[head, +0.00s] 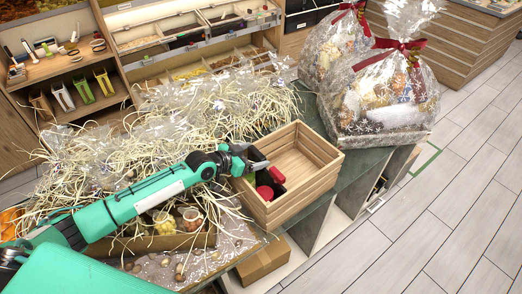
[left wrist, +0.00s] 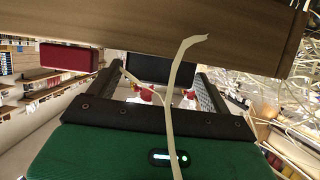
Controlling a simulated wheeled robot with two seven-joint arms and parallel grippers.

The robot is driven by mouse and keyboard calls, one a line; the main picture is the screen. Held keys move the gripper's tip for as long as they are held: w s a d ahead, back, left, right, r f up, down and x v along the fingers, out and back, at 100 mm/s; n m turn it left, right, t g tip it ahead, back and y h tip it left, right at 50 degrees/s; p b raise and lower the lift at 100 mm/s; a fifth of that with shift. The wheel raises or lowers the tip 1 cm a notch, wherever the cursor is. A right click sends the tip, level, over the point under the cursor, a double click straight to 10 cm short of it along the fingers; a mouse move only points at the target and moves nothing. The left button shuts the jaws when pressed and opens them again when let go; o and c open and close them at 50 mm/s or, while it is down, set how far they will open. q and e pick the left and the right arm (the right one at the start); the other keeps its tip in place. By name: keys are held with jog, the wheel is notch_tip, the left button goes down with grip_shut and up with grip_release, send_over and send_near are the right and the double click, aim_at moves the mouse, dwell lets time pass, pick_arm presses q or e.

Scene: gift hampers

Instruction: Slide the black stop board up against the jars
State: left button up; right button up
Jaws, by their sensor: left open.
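The wooden crate (head: 312,187) stands on the counter, and its right part is empty. Red jars (head: 265,192) sit in the crate's left part; one red piece also shows in the left wrist view (left wrist: 70,57). The black stop board (left wrist: 162,68) shows between my fingers in the left wrist view, below the crate's wooden wall (left wrist: 150,22). In the head view it is mostly hidden by my gripper, so its gap to the jars cannot be told. My left gripper (head: 262,166) is open over the crate's left side. My right gripper is not in view.
Straw and clear wrap (head: 215,110) cover the counter left of the crate. Wrapped hampers with red bows (head: 385,95) stand behind and to the right. A cardboard box (head: 262,262) is below the counter edge. A pale straw strand (left wrist: 178,80) crosses the left wrist view.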

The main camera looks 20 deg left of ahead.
aim_at(261, 153)
pick_arm(q)
jog(key=shift+p+x, duration=0.3)
jog(key=shift+x, duration=1.6)
jog(key=c, duration=1.1)
jog(key=shift+s+a+f+b, duration=0.15)
jog(key=shift+b, duration=0.4)
